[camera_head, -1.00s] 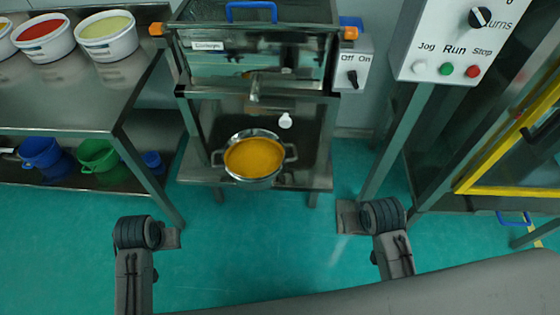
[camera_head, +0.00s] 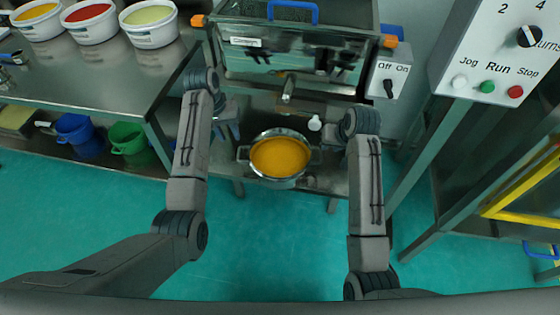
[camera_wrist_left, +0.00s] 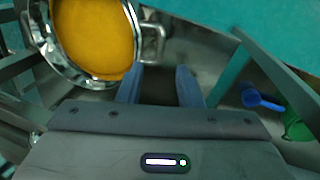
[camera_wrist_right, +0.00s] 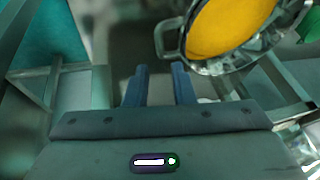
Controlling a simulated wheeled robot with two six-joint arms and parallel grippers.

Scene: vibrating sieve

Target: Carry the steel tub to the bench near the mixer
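The steel tub (camera_head: 280,160), filled with orange-yellow powder, sits on the low shelf of the sieve stand, below the spout. It has a loop handle on each side. My left gripper (camera_head: 228,122) is just left of the tub, partly hidden by its arm. In the left wrist view its two blue fingers (camera_wrist_left: 158,72) are apart, with a tub handle just beyond the tips. My right gripper is hidden behind its wrist in the head view. In the right wrist view its fingers (camera_wrist_right: 160,70) are apart, with the other handle just beyond the tips. Both grippers look empty.
A steel bench (camera_head: 95,78) at the left holds tubs of coloured powder, with blue and green buckets below. The sieve's Off/On box (camera_head: 388,78) and a Jog/Run/Stop panel (camera_head: 495,60) stand right. A small white object (camera_head: 315,123) is behind the tub. Teal floor is open in front.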

